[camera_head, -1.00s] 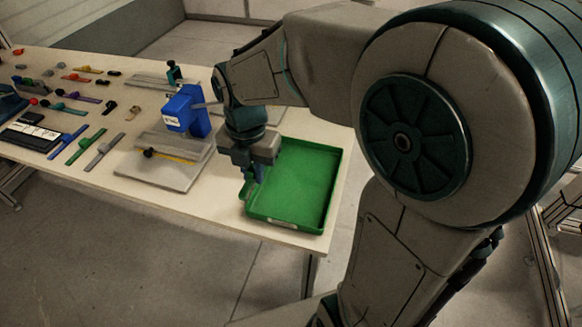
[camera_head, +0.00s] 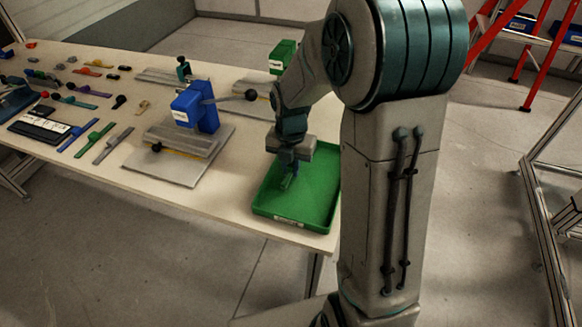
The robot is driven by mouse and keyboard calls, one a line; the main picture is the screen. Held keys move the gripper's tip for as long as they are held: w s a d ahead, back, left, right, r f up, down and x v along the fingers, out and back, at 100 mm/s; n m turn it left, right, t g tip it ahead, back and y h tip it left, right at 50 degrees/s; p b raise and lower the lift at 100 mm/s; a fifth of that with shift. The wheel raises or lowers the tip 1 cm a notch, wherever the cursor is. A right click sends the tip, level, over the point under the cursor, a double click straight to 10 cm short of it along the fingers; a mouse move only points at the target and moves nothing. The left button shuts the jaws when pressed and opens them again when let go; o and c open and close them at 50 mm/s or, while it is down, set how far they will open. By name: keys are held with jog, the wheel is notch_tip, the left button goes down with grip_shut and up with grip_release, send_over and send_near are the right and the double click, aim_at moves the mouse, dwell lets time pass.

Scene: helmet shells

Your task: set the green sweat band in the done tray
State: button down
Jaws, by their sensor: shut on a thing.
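The green done tray (camera_head: 318,205) lies at the table's near right corner, partly hidden on its right by my arm. My gripper (camera_head: 288,172) points down inside the tray's outline, over its left part. It is shut on a small green piece (camera_head: 287,183), which I take as the green sweat band. The piece is hard to tell from the green tray behind it. I cannot tell whether it touches the tray floor. Another green strip (camera_head: 91,138) lies on the table at left, between a blue strip and a grey strip.
A green box (camera_head: 283,56) stands at the back. Several small parts cover the table's left. The tray's right and front floor looks clear.

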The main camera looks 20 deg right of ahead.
jog(key=shift+f, duration=0.2)
jog(key=shift+f, duration=0.2)
jog(key=c, duration=1.4)
grip_release()
jog(key=shift+c, duration=0.2)
jog(key=shift+r, duration=0.2)
